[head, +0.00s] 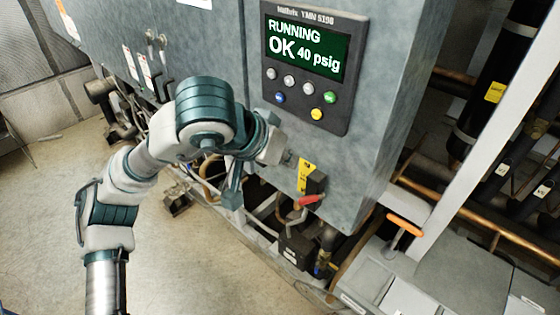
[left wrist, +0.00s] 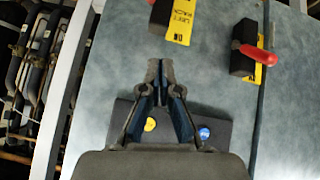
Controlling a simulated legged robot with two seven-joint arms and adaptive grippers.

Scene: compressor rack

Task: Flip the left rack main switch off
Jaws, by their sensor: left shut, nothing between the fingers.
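The left rack main switch is a black block (head: 316,182) with a yellow label (head: 304,175) on the lower front of the grey cabinet. A red handle (head: 310,201) shows at its lower end. In the left wrist view the picture is upside down: the label (left wrist: 181,22) reads LEFT RACK and ON, and the black block (left wrist: 160,12) is cut off by the top edge. My left gripper (head: 288,158) is shut and empty just left of the switch. Its tips (left wrist: 160,64) point toward the block and appear apart from it. My right gripper is not in view.
A control panel (head: 270,44) above reads RUNNING, OK, 40 psig. In the left wrist view a second switch (left wrist: 242,62) with a red handle (left wrist: 258,53) sits to the right. Pipes and an orange-handled valve (head: 404,224) lie right of the cabinet. Open floor (head: 190,262) is at left.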

